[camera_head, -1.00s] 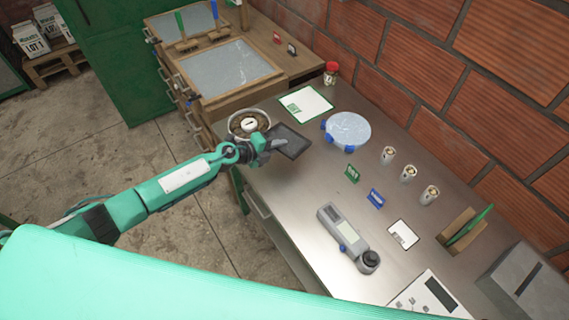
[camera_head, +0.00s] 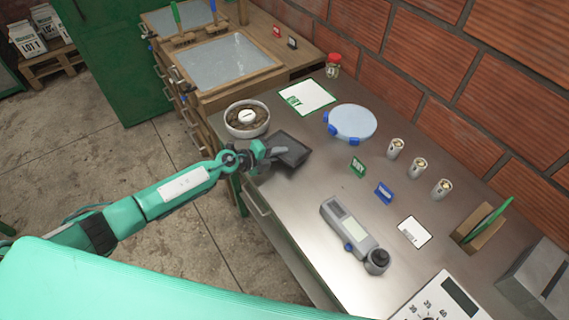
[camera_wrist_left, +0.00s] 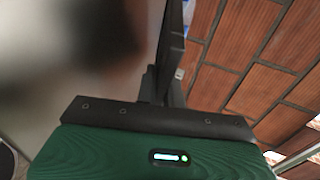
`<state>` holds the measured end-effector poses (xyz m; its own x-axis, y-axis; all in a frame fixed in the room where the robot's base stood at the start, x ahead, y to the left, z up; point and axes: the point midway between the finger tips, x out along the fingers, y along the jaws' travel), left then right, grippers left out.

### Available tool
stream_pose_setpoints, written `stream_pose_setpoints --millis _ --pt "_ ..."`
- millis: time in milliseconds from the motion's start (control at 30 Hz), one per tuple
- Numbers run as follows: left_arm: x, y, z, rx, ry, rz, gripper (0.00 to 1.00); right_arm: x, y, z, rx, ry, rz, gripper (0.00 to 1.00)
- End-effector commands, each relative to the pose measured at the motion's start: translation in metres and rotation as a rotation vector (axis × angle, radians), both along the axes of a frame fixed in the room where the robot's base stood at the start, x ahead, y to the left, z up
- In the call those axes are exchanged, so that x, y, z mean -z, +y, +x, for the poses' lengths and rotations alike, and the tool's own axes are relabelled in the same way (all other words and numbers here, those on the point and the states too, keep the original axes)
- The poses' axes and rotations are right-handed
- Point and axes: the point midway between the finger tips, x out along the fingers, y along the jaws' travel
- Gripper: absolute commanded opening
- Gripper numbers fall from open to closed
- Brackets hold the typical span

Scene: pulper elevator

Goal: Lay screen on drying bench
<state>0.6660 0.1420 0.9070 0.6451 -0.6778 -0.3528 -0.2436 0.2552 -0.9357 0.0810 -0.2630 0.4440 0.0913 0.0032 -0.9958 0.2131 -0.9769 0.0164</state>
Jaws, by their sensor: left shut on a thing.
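My left gripper (camera_head: 268,153) is shut on a small dark tray-like thing (camera_head: 292,152) at the left edge of the steel table (camera_head: 300,195). I cannot tell whether the dark thing touches the tabletop. Two grey framed panels, which may be the screens, lie on the wooden bench (camera_head: 285,72) at the back left: a near one (camera_head: 225,60) and a far one (camera_head: 185,18). A round whitish disc with blue clips (camera_head: 352,122) is on the steel table, right of my gripper. In the left wrist view a blurred dark shape (camera_wrist_left: 105,30) is close to the lens. My right gripper is out of view.
A bowl with dark contents and a white oval piece (camera_head: 247,118) stands just behind my gripper. A white card (camera_head: 306,97), red-lidded jar (camera_head: 333,66), small cups (camera_head: 396,148), tags and a grey meter (camera_head: 352,232) occupy the table. A brick wall (camera_head: 440,60) bounds the back.

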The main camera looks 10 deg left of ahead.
Motion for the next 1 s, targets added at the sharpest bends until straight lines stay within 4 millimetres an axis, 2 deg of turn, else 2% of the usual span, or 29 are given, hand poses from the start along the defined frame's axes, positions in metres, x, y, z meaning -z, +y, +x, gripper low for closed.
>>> stream_pose_setpoints --millis 33,133,433,467,500,533,800,1000 --pt "0.009 0.000 0.000 0.000 0.000 0.000 0.00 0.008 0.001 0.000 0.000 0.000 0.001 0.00" --pt "0.014 0.000 0.000 0.000 -0.001 0.000 0.00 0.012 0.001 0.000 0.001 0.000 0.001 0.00" --pt "0.014 0.000 0.000 0.000 -0.001 -0.001 0.00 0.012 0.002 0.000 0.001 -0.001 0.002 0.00" --pt "0.014 0.000 0.000 0.000 -0.001 -0.001 0.13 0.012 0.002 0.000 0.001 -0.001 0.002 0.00" --pt "0.014 0.000 0.000 0.000 -0.001 -0.001 0.20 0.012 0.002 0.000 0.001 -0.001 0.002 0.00" --pt "0.014 0.000 0.000 0.000 -0.001 -0.001 0.23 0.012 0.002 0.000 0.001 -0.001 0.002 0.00" --pt "0.014 0.001 -0.001 0.000 0.000 0.000 0.23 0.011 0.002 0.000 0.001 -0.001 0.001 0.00" --pt "0.005 0.014 -0.014 0.000 0.001 0.001 0.23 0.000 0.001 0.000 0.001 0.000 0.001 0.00"
